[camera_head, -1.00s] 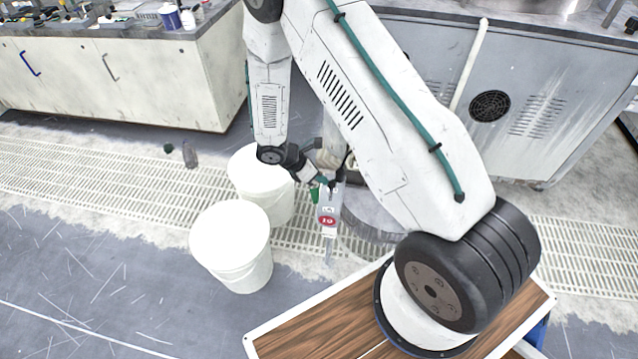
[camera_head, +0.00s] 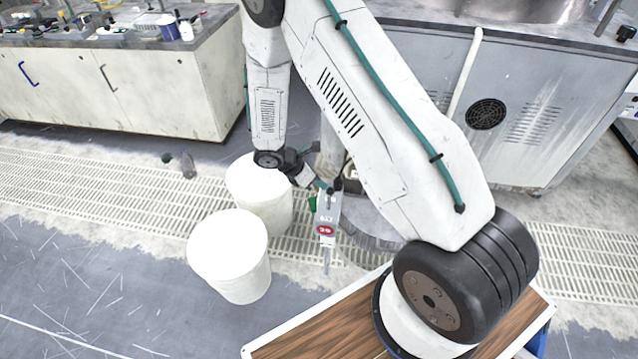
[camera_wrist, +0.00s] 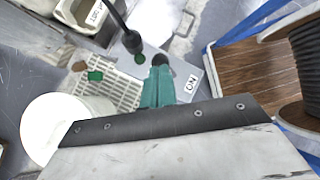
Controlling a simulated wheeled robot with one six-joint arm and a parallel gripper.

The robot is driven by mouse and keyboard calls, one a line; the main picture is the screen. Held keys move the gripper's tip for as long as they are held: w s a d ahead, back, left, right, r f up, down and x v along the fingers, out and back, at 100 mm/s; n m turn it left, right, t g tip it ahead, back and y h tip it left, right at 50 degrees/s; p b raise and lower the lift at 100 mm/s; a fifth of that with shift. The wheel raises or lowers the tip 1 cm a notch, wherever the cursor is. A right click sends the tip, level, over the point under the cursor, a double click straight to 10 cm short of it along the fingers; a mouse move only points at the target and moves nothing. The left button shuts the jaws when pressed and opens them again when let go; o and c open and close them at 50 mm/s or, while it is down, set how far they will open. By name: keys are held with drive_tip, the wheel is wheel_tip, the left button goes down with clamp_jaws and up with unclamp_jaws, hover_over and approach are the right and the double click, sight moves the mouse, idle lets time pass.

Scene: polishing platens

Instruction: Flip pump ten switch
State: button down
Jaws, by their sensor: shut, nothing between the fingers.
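A narrow grey switch box (camera_head: 327,212) with a red round label (camera_head: 325,230) stands upright beside the white buckets in the head view. The label's number is too small to read surely. In the wrist view, the grey box face (camera_wrist: 181,72) carries a white ON label (camera_wrist: 192,84), and a dark round knob (camera_wrist: 162,60) shows at the fingertips. My gripper (camera_head: 322,186) is at the top of the box in the head view. Its teal fingers (camera_wrist: 158,82) are closed together over the box in the wrist view, with nothing between them. I cannot tell whether they touch the knob.
Two white buckets (camera_head: 230,258) stand left of the box, the rear one (camera_head: 258,182) on the floor grating (camera_head: 110,185). A grey cabinet (camera_head: 535,90) stands behind at right, a white-fronted counter (camera_head: 170,95) at back left. Open floor lies at front left.

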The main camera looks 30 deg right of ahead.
drive_tip(key=w+a+r, duration=0.6)
drive_tip(key=w+r, duration=0.1)
drive_tip(key=r, duration=0.2)
drive_tip(key=shift+r, duration=0.25)
drive_tip(key=shift+s, duration=0.1)
idle(0.3)
